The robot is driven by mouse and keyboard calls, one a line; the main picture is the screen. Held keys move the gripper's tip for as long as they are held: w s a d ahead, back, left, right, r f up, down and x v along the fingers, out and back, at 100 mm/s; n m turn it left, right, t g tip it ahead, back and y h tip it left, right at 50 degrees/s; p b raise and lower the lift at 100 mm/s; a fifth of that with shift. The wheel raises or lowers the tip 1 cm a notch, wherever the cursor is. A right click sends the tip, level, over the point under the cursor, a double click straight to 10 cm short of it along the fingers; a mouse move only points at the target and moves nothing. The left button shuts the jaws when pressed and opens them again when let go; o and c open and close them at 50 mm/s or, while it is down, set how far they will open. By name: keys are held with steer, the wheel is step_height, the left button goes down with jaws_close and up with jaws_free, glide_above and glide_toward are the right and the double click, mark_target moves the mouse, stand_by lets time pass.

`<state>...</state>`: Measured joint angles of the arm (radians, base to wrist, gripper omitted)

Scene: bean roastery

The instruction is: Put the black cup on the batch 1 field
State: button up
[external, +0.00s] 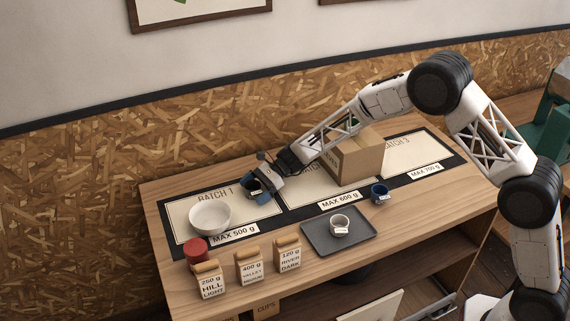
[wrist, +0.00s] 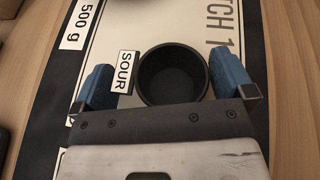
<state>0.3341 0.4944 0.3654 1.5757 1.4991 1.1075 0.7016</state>
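The black cup (wrist: 172,78) stands upright between my gripper's two blue fingertips in the wrist view, and its inside looks empty. A white SOUR label (wrist: 122,72) is at its left side. My gripper (wrist: 163,85) is open around the cup, with a gap at the left finger; the right finger is very close to the rim, and contact is unclear. In the external view my gripper (external: 261,187) is low over the right part of the batch 1 field (external: 240,190), mostly hiding the cup. The cup appears to be at field level.
A white bowl (external: 210,217) stands on the field's left part. A cardboard box (external: 352,159) is right of my gripper. Bags (external: 249,266) and a red canister (external: 196,250) stand in front.

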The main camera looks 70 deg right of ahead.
steer(key=shift+r, duration=0.1)
steer(key=shift+d+r, duration=0.1)
steer(key=shift+s+d+r, duration=0.25)
steer(key=shift+s+d, duration=0.15)
steer(key=shift+d, duration=0.15)
steer(key=v, duration=0.3)
steer(key=shift+s+d+r, duration=0.15)
steer(key=shift+d, duration=0.05)
step_height(320, 180, up, 7)
steer(key=shift+a, duration=0.1)
